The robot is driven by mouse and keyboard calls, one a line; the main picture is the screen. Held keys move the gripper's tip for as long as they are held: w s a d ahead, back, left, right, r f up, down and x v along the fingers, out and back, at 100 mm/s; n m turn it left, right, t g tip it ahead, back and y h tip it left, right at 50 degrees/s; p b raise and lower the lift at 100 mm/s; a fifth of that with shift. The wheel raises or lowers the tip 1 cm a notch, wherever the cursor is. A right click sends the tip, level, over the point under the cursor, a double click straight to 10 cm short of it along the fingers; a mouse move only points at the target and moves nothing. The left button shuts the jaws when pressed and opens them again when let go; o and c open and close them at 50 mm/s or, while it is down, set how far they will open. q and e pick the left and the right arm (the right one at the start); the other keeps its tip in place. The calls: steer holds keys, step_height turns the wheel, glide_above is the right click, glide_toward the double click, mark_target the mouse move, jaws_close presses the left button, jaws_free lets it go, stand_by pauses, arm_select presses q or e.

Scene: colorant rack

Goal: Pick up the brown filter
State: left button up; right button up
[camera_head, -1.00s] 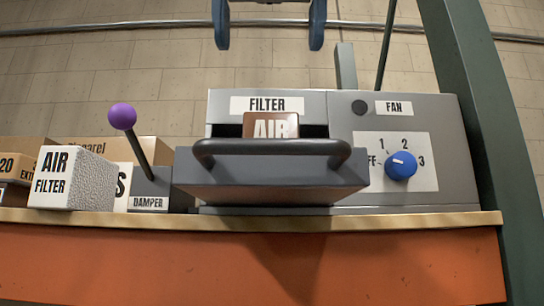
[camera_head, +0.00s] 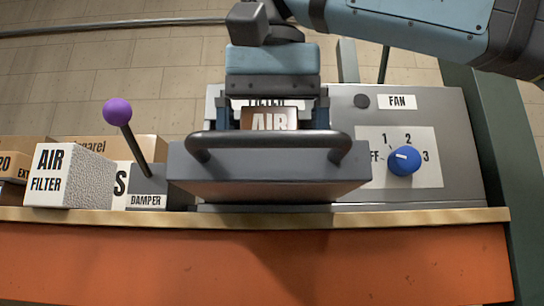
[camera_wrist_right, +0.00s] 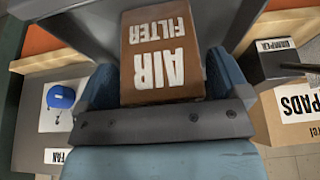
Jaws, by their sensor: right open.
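The brown filter (camera_head: 269,119) stands in the open filter drawer (camera_head: 268,166) of the grey filter unit, with "AIR" showing on its face. In the right wrist view the brown filter (camera_wrist_right: 163,52) shows "AIR FILTER" upside down between my fingers. My right gripper (camera_head: 271,112) reaches down from above, with one finger on each side of the filter. It is open around the filter; whether either finger touches it I cannot tell. The filter's lower part is hidden by the drawer front in the head view. My left gripper is not in view.
A white air filter block (camera_head: 70,176) stands at the left of the shelf. A damper lever with a purple knob (camera_head: 118,112) rises left of the drawer. A blue fan knob (camera_head: 403,160) is on the unit's right. A green post stands at the far right.

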steer(key=shift+s+a, duration=0.1)
steer(key=shift+s, duration=0.2)
steer(key=c, duration=0.4)
steer(key=shift+a, duration=0.15)
steer(key=c, duration=0.6)
steer(key=shift+r, duration=0.15)
